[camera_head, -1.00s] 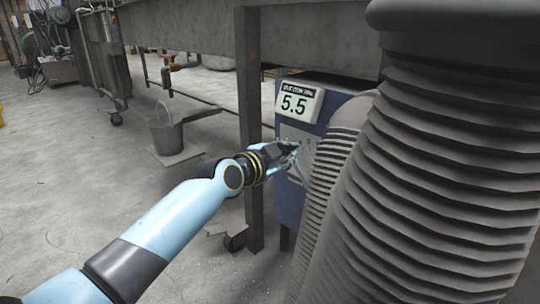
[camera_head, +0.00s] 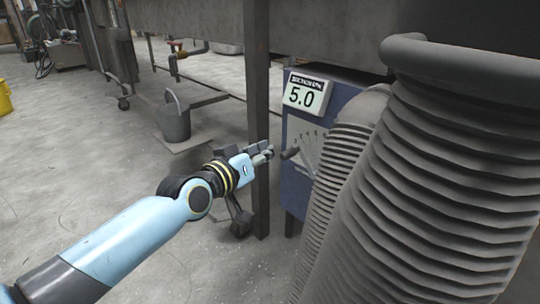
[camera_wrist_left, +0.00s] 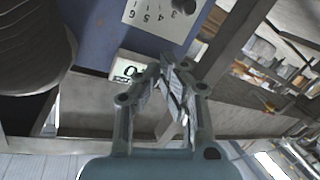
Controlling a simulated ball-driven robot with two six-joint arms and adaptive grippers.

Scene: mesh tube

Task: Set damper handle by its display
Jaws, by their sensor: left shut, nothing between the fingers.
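The damper handle (camera_head: 290,153) is a short dark grip in front of a pale scale plate (camera_head: 308,143) on a blue box (camera_head: 294,194). My right gripper is in neither view.
A large ribbed grey hose (camera_head: 430,190) and a thinner one (camera_head: 332,180) stand close right of the box and cover part of the scale plate. A metal post (camera_head: 257,100) rises behind my gripper. A bucket (camera_head: 173,120) stands further left; floor around it is mostly open.

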